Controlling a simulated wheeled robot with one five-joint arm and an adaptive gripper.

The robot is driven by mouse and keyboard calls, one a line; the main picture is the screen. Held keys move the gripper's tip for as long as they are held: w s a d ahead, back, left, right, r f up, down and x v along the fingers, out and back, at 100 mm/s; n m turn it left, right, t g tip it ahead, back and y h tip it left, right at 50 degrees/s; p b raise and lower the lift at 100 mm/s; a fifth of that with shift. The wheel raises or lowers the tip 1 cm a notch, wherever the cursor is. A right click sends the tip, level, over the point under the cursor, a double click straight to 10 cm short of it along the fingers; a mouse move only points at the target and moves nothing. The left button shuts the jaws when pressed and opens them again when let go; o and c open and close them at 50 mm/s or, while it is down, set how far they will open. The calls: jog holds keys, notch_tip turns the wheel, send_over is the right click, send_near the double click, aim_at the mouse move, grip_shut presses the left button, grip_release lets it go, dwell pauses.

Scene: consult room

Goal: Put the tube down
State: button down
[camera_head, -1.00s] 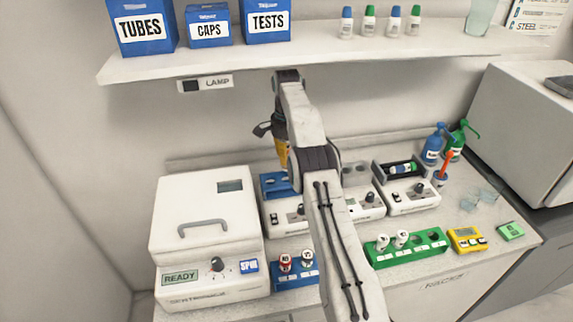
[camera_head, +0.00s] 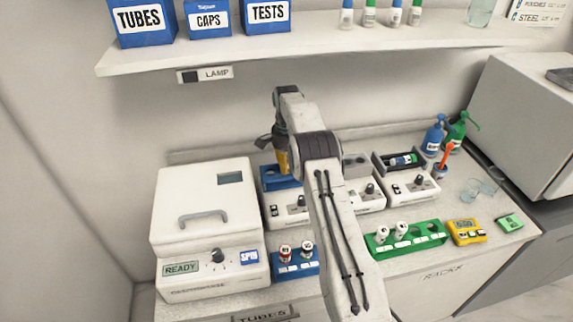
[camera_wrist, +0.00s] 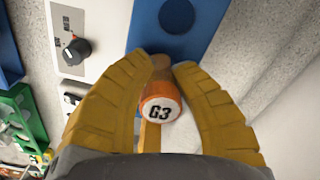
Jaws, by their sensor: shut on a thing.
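In the wrist view my gripper (camera_wrist: 158,85) is shut on an orange-capped tube (camera_wrist: 158,108) marked G3, its yellow fingers on either side of it. In the head view my gripper (camera_head: 283,163) is at the blue-topped block of the left white device (camera_head: 288,215), mostly hidden by my arm. The blue block (camera_wrist: 205,25) with a dark round hole lies beyond the fingertips in the wrist view. I cannot tell whether the tube's lower end is in a hole.
The white spin machine (camera_head: 205,225) stands at the left. A blue rack (camera_head: 293,265) holds two tubes in front. A green rack (camera_head: 405,240) holds two white-capped tubes at right. The shelf (camera_head: 330,48) overhangs behind. More devices (camera_head: 412,187) stand right of my arm.

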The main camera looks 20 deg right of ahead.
jog(key=shift+f, duration=0.2)
jog(key=shift+s+f, duration=0.15)
jog(key=shift+f, duration=0.4)
jog(key=c, duration=1.1)
grip_release()
jog(key=shift+s+f, duration=0.1)
jog(key=shift+f, duration=0.1)
jog(key=shift+c, duration=0.2)
jog(key=shift+r, duration=0.15)
jog(key=shift+w+r, duration=0.2)
jog(key=shift+r, duration=4.2)
